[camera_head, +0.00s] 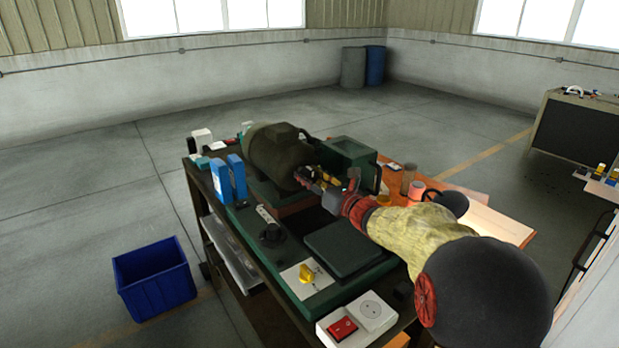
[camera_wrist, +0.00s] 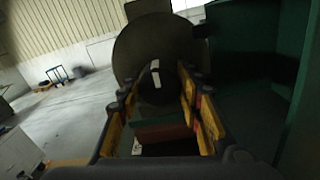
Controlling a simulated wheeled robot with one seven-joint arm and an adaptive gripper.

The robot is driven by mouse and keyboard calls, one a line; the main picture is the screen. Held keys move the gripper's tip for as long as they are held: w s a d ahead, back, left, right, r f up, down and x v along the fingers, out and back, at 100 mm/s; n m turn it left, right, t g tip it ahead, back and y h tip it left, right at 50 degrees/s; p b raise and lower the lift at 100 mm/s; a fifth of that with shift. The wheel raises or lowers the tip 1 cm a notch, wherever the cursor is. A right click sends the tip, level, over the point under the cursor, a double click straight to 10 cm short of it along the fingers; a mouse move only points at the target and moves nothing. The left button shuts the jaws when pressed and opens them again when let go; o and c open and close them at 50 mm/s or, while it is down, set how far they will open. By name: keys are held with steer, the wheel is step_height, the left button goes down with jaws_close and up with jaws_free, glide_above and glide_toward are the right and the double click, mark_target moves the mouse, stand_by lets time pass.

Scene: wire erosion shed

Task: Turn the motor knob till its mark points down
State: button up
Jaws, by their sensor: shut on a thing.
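The motor (camera_head: 270,148) is a big dark olive drum on the bench; its round end face (camera_wrist: 135,50) fills the upper middle of the wrist view. A dark round knob (camera_wrist: 156,88) sits in front of that face. Its white mark (camera_wrist: 155,68) is a short stripe at the knob's upper part, pointing up in the wrist picture, leaning slightly left. My gripper (camera_wrist: 154,82) has its yellow-padded fingers on both sides of the knob, shut on it. In the head view my gripper (camera_head: 305,176) reaches the motor's right end and hides the knob.
A green machine box (camera_head: 346,160) stands close to the right of my gripper. On the bench are blue boxes (camera_head: 222,184), a dark green lidded case (camera_head: 344,246), a yellow knob (camera_head: 306,273) and a red switch (camera_head: 342,328). A blue crate (camera_head: 154,283) stands on the floor, left.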

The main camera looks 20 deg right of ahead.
steer(key=shift+c, duration=1.1)
